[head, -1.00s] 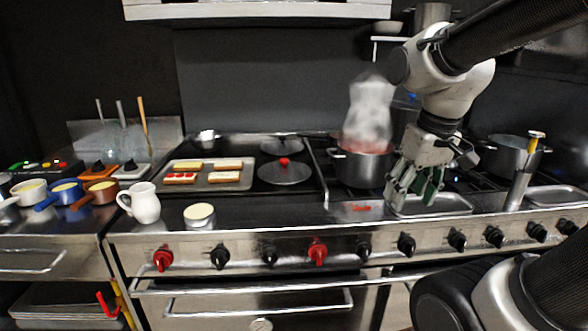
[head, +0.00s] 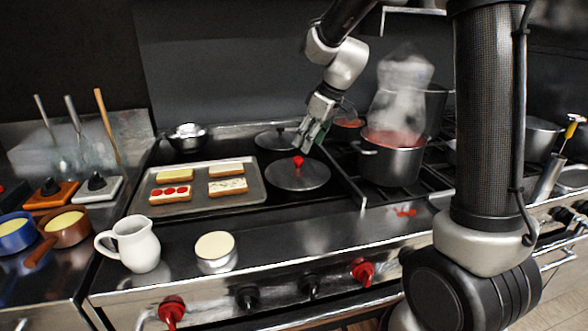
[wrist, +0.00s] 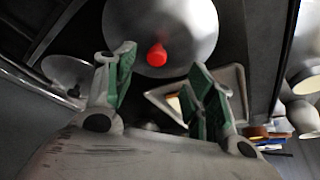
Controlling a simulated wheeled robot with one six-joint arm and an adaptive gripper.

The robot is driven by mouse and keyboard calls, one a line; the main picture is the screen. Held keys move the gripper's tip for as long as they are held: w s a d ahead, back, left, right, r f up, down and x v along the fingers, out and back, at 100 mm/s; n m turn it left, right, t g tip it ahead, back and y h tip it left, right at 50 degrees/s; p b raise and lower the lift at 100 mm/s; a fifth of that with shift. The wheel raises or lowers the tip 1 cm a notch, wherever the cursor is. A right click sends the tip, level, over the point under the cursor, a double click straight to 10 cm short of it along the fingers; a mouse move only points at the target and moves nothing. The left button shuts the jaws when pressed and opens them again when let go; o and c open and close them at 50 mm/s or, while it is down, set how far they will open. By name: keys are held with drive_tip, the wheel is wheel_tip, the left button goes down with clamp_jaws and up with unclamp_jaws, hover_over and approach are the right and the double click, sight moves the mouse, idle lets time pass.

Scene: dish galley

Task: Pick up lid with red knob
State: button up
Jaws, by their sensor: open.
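The lid with the red knob (head: 297,175) is a round steel lid lying flat on the dark cooktop, right of the baking tray. Its red knob (head: 297,161) stands up at its middle. In the wrist view the lid (wrist: 190,25) is at the top centre, with the knob (wrist: 157,55) facing me. My gripper (head: 304,145) is open and empty, just above and behind the knob in the head view. In the wrist view the green-padded fingers (wrist: 162,85) stand apart, with the knob beyond the gap between them. No contact shows.
A second lid (head: 277,139) lies behind. A tray (head: 262,192) of toasts is at left. A steaming pot of red liquid (head: 392,165) stands at right. A white jug (head: 137,244) and a pale-topped tin (head: 216,262) stand in front.

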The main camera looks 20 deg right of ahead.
sight(299, 158)
drive_tip(key=shift+n, duration=0.3)
drive_tip(key=x, duration=0.7)
drive_tip(key=shift+w+a+f, duration=0.15)
drive_tip(key=shift+w+f, duration=0.1)
drive_tip(key=shift+w, duration=0.2)
clamp_jaws()
